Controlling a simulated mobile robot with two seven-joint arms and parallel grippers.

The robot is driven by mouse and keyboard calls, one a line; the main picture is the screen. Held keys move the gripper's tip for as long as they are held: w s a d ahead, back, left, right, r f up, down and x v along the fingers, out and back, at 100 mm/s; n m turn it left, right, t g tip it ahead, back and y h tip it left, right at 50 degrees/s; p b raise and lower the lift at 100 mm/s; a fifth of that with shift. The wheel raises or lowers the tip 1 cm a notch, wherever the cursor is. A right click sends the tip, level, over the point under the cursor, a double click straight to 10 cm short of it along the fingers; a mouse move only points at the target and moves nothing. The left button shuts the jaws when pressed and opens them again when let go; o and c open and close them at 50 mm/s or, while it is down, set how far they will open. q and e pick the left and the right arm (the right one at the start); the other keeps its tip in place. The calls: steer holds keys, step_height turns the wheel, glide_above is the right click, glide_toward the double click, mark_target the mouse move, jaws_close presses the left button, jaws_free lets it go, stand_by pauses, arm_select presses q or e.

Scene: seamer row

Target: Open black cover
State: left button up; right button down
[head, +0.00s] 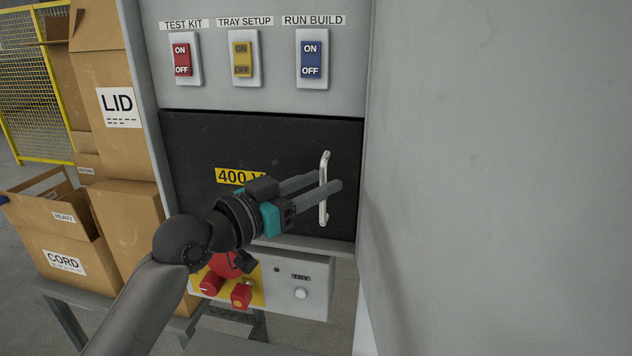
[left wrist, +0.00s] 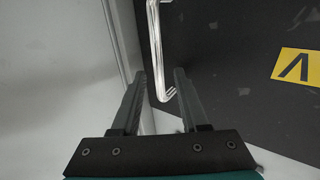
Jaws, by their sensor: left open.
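The black cover (head: 190,150) is a flat dark panel with a yellow "400 V" label, set in the grey cabinet below the switches. It looks closed. A silver upright bar handle (head: 324,190) is on its right side. My left gripper (head: 325,184) is open, with its fingers reaching to the handle in the head view. In the left wrist view the handle (left wrist: 157,50) comes down between the two fingertips (left wrist: 160,75). I cannot tell whether a finger touches it. The cover also shows in the left wrist view (left wrist: 230,60). My right gripper is not in view.
Red, yellow and blue switches (head: 311,60) sit above the cover. A lower box (head: 300,275) carries red knobs and a white button. Cardboard boxes (head: 120,140) stand at the left. A plain grey surface (head: 490,170) fills the right side.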

arm_select(q)
jaws_close()
stand_by(0.3)
stand_by(1.1)
